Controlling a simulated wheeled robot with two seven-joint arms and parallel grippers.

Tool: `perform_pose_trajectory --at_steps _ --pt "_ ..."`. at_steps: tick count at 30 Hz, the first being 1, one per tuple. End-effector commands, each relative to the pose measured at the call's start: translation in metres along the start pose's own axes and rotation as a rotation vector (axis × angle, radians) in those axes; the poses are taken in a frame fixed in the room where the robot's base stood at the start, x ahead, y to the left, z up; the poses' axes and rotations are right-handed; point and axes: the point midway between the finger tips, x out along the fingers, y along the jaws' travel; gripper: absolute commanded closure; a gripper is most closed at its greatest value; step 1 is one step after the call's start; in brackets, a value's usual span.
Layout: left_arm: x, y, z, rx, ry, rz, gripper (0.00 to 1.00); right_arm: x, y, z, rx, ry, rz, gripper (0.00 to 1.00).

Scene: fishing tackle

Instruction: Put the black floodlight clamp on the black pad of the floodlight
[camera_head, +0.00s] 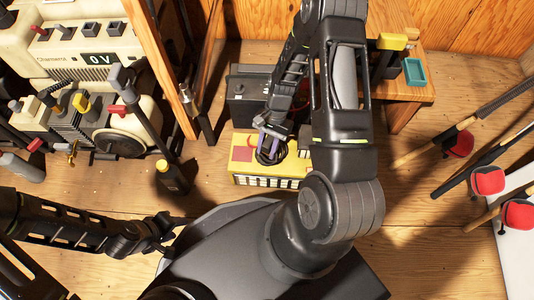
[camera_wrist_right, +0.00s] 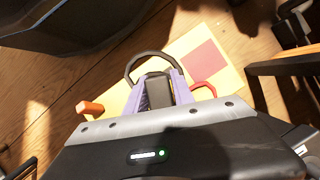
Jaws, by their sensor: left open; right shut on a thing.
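The floodlight appears to be the yellow box (camera_head: 283,181) on the floor, with a red pad (camera_head: 243,154) on top; the box (camera_wrist_right: 150,80) and red pad (camera_wrist_right: 206,57) also show in the wrist view. Its black pad cannot be made out. My right gripper (camera_head: 268,148) is over the box, its purple fingers (camera_wrist_right: 157,92) shut on a black piece, apparently the black clamp (camera_wrist_right: 157,88). A black loop curves beyond the fingertips. Whether the clamp touches the box cannot be told. My left gripper (camera_head: 165,238) is open and empty at the lower left.
A black battery-like case (camera_head: 247,92) stands right behind the box. A wooden table (camera_head: 408,94) with a teal tray (camera_head: 414,72) is at back right. A dark bottle (camera_head: 172,177) stands left. Rods with red reels (camera_head: 488,180) lie at right.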

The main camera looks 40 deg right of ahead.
Motion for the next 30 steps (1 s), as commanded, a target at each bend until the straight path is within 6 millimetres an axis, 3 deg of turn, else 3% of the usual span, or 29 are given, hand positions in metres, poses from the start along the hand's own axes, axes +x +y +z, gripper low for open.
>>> perform_pose_trajectory --at_steps 5,12,25,26,30 --pt "0.003 -0.001 0.000 0.000 0.001 0.000 0.58 0.005 0.000 -0.002 0.000 -0.001 0.000 1.00" --pt "0.019 -0.006 -0.002 -0.001 0.009 0.000 0.58 0.034 0.000 -0.014 0.000 0.000 0.000 1.00" --pt "0.021 -0.007 -0.002 -0.001 0.010 0.001 0.58 0.039 0.000 -0.016 0.000 0.000 0.000 1.00" --pt "0.019 -0.006 -0.002 -0.001 0.009 0.001 0.58 0.037 0.000 -0.015 0.000 0.000 0.000 0.68" --pt "0.019 -0.006 -0.002 -0.001 0.009 0.001 0.58 0.037 0.000 -0.015 0.000 0.000 0.000 0.57"
